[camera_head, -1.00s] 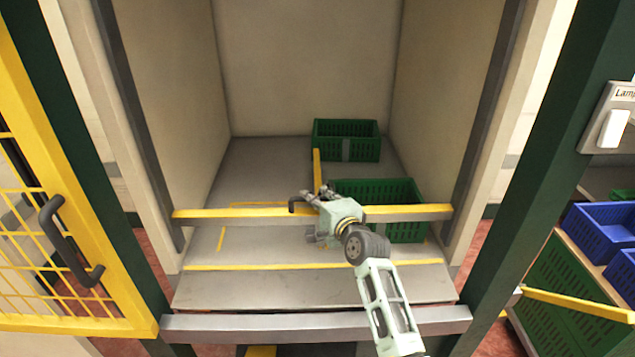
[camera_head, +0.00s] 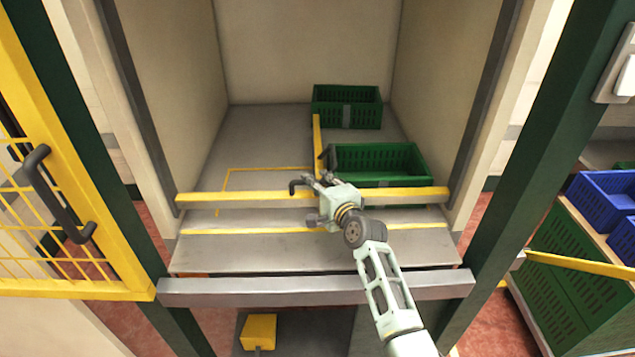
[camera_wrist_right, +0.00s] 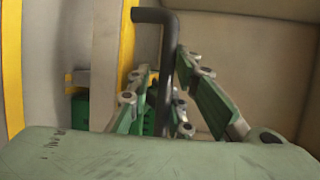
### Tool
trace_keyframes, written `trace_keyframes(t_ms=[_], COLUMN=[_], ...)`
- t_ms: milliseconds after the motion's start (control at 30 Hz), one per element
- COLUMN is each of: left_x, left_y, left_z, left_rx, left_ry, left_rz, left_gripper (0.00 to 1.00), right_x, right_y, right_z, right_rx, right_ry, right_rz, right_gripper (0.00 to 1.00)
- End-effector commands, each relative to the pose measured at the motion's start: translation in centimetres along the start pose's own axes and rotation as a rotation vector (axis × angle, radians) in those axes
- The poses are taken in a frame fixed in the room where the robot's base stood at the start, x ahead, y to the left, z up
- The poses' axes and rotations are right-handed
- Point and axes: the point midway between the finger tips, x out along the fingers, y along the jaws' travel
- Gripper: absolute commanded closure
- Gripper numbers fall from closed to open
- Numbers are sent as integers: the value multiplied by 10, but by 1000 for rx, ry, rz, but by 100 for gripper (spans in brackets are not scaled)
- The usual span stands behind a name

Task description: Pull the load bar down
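The load bar (camera_head: 245,200), grey with a yellow top face, lies level across the front of the lift opening. A dark bent handle (camera_head: 296,187) sticks up from it near its middle. My right gripper (camera_head: 318,184) is at this handle, its arm coming in from the lower right. In the right wrist view the black handle (camera_wrist_right: 170,60) runs down between my two green and grey fingers (camera_wrist_right: 165,85), which are closed around it. The lower part of the handle is hidden by the fingers and wrist. My left gripper is out of view.
Two green crates (camera_head: 347,117) (camera_head: 408,161) stand on the grey platform (camera_head: 225,255). A grey crossbar (camera_head: 310,288) spans the front. A yellow mesh gate (camera_head: 60,240) stands open at left. Blue crates (camera_head: 603,200) and a yellow rail (camera_head: 580,264) are at right.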

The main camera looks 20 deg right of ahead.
Motion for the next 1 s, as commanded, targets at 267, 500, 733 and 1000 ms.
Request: trace_keyframes(t_ms=[267,500,733,1000], left_x=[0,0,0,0], left_y=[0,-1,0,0], left_z=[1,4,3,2], left_rx=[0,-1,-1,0], left_ry=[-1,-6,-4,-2], left_rz=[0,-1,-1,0], left_gripper=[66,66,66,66], right_x=[0,0,-20,-72], right_y=[3,1,1,1], right_z=[1,1,1,0], right_rx=[2,3,5,3], right_ry=[-2,-1,-1,0], right_rz=[5,2,0,0], right_gripper=[69,69,69,69])
